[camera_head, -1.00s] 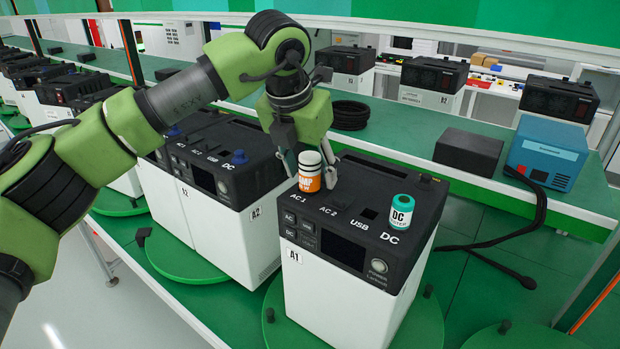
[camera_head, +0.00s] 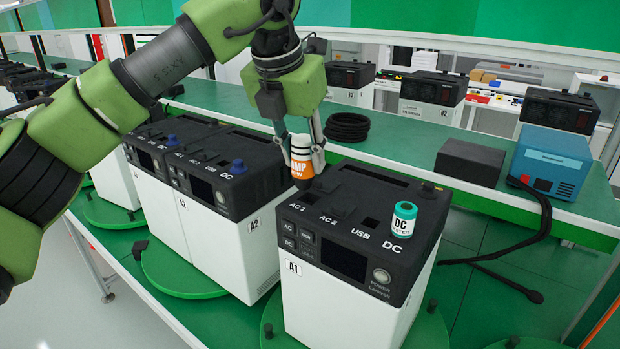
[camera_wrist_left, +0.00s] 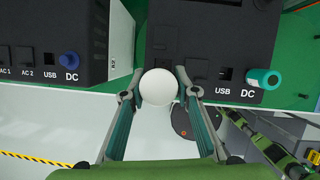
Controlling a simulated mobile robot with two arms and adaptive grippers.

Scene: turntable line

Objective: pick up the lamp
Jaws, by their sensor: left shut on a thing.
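The lamp (camera_head: 300,160) is a small cylinder with a white top and an orange label. My left gripper (camera_head: 301,155) is shut on it and holds it upright, raised above the back left of the black top of power station A1 (camera_head: 330,295). In the left wrist view the lamp's round white top (camera_wrist_left: 159,87) sits between the two fingers. The teal DC tester (camera_head: 403,219) stands on the right of A1's top; it also shows in the left wrist view (camera_wrist_left: 262,79).
Power station A2 (camera_head: 225,250), with a blue knob on top, stands to the left on a green turntable (camera_head: 180,270). Behind are a black cable coil (camera_head: 346,127), a black box (camera_head: 470,166) and a blue device (camera_head: 548,160) with a loose cable.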

